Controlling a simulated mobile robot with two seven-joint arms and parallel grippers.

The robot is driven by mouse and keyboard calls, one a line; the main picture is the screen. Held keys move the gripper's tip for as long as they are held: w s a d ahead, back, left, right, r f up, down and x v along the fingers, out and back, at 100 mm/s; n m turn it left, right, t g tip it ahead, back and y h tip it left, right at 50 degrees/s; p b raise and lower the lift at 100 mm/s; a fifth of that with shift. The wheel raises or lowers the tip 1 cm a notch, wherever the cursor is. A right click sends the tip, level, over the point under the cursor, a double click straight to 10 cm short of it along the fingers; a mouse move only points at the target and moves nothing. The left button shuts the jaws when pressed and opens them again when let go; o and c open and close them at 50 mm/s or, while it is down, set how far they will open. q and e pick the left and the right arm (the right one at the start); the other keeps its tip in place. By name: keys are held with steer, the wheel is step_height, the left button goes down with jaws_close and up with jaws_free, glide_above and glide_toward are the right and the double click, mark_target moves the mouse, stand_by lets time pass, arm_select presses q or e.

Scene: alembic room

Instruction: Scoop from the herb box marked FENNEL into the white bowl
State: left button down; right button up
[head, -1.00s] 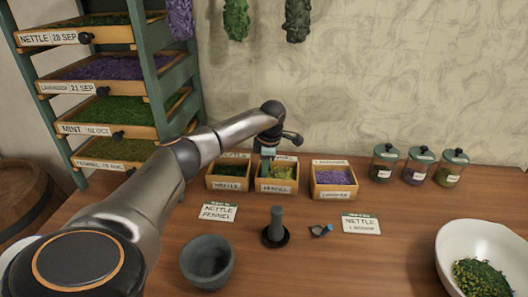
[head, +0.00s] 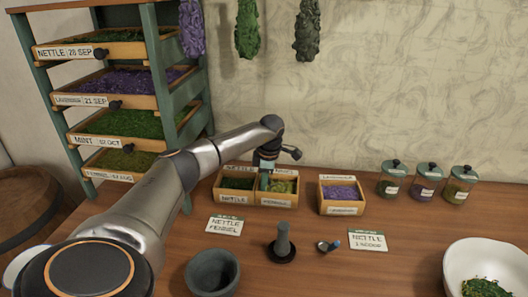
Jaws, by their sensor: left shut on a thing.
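The herb box marked FENNEL (head: 277,202) stands near the back of the table, holding yellow-green herb. My left gripper (head: 268,160) is over this box, shut on an upright teal thing (head: 265,180), which looks like a scoop handle. The lower end of that thing is hidden in or behind the box. The white bowl (head: 456,261) is at the right front, cut off by the picture edge, with some green herb inside. My right gripper is not in view.
The NETTLE box (head: 232,197) touches or nearly touches the FENNEL box on its left. A lavender box (head: 341,208) stands to its right. Lidded jars (head: 426,184) are at the back right.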

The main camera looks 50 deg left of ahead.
arm_select(q)
step_height(320, 180, up, 6)
steer(key=p, duration=0.4)
steer(key=shift+f+p, duration=0.1)
steer(key=shift+p, duration=0.25)
steer(key=shift+r+p, duration=0.85)
steer(key=shift+r, duration=0.4)
